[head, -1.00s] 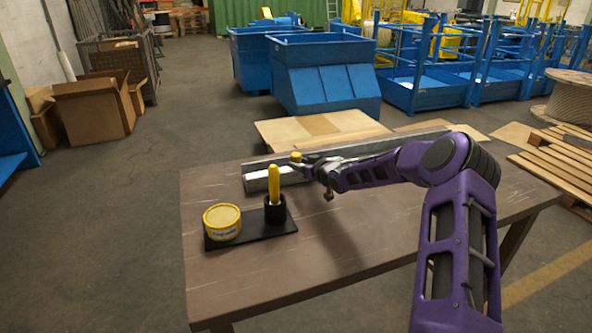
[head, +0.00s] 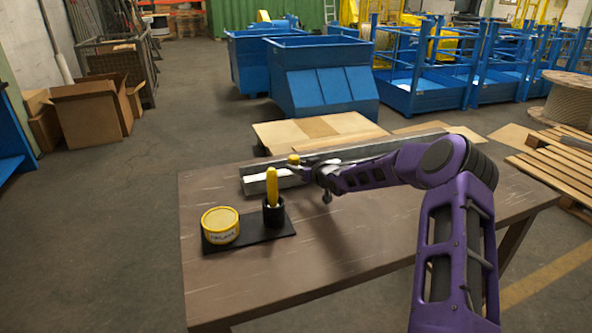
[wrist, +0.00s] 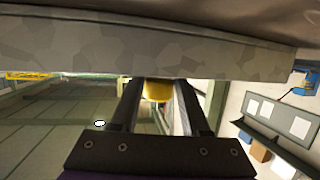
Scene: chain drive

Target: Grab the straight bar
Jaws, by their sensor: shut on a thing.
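The long grey straight bar (head: 389,149) lies along the far side of the brown table (head: 350,262). A yellow knob (head: 293,159) shows at its near edge. My gripper (head: 306,169) reaches in low from the right, at the knob. In the wrist view the bar's grey, mottled face (wrist: 60,52) runs across the top, past my fingertips. The yellow knob (wrist: 157,90) sits between the two dark fingers, which are shut on it. The knob looks joined to the bar, though the joint is hidden.
A black tray (head: 262,235) on the table's left holds a yellow tub (head: 221,226) and a black cup (head: 273,212) with a yellow-handled tool (head: 272,185). The table's front is clear. Flat boards (head: 318,130) lie beyond the table; blue bins (head: 318,80) stand farther back.

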